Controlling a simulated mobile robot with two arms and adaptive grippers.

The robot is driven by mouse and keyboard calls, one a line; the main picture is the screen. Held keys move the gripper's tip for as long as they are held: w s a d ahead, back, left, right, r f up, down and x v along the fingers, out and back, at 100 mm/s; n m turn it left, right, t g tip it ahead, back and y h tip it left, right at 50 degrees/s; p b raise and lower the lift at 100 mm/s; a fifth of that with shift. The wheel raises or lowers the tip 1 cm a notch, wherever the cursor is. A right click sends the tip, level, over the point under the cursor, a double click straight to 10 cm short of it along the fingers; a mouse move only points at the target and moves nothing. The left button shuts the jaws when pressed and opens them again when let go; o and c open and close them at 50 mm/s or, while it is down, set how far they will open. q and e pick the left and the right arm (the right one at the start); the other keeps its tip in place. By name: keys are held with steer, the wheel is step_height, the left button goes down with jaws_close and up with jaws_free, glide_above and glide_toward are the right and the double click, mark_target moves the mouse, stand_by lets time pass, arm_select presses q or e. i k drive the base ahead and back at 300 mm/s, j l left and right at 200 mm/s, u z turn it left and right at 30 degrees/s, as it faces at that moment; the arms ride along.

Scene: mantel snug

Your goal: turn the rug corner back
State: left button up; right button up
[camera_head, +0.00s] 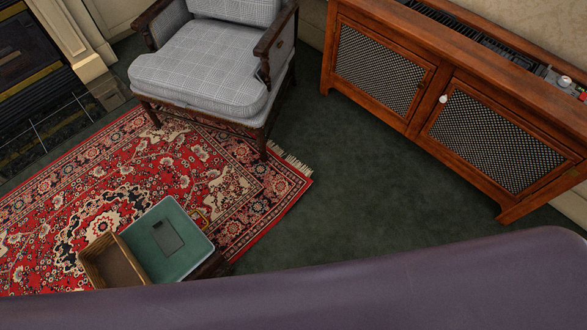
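A red patterned rug (70,205) lies on the dark green carpet at the left. Its right-hand corner (296,184) is in the open, just right of the armchair, with pale fringe along the short visible edge. That corner looks flat on the carpet, though a small fold is hard to tell from here. The rug's far edge runs under the armchair, and its near side is hidden by a box and the purple surface at the bottom. Neither of my grippers is in view.
A grey checked armchair (205,75) stands on the rug's far edge. A wooden cabinet (420,112) with mesh doors is at the right. A green tray (190,232) and a tan box (112,262) sit near the front. Green carpet (350,190) is clear between.

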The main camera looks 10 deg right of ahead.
mark_target(295, 182)
steer(key=i+l+u, duration=0.15)
steer(key=u, duration=0.2)
steer(key=i+l+u, duration=0.15)
steer(key=l+u, duration=0.15)
steer(key=i+l+u, duration=0.1)
steer(key=l+u, duration=0.25)
